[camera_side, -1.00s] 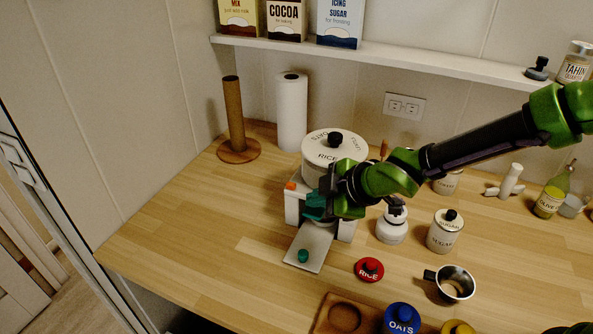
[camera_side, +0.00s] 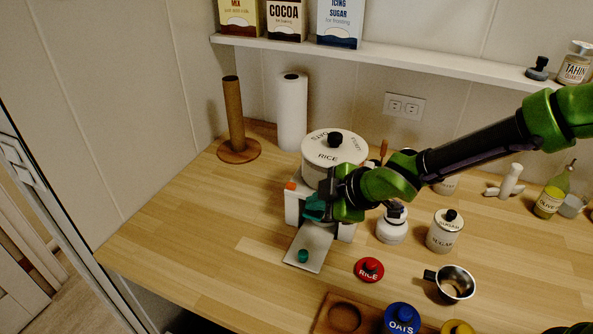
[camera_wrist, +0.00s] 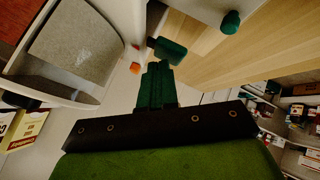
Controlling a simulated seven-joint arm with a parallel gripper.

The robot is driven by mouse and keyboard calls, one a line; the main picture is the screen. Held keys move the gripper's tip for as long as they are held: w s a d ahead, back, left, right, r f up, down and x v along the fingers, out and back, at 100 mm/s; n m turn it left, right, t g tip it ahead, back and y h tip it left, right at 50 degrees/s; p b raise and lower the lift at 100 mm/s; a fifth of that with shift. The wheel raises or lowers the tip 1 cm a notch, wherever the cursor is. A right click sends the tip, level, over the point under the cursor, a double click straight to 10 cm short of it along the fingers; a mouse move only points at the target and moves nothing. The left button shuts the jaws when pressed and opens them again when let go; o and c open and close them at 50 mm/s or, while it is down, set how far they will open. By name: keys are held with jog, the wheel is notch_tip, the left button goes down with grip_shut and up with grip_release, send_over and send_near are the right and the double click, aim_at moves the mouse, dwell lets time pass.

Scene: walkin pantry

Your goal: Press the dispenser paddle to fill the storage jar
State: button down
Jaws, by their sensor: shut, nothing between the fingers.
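The dispenser is a white unit with a round drum (camera_side: 331,172) marked RICE and a black knob on its lid. A grey tray (camera_side: 309,247) extends from its base, with a teal knob (camera_side: 303,256) near the front. My gripper (camera_side: 315,208) is at the dispenser's front, below the drum. In the wrist view its green fingers (camera_wrist: 158,84) are together and empty. A dark green paddle-like piece (camera_wrist: 170,50) lies just beyond the fingertips; I cannot tell whether they touch. No jar is visible under the outlet, where my gripper hides part of the view.
A red RICE lid (camera_side: 369,269), a sugar jar (camera_side: 444,236), a white jar (camera_side: 391,227) and a metal cup (camera_side: 456,283) stand to the right. A paper towel roll (camera_side: 292,112) and a brown roll on a stand (camera_side: 234,112) are behind. The counter's left is clear.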

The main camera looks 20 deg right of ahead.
aim_at(317, 213)
jog(key=shift+f, duration=0.45)
dwell(0.4)
jog(key=shift+r, duration=1.15)
jog(key=shift+r, duration=2.55)
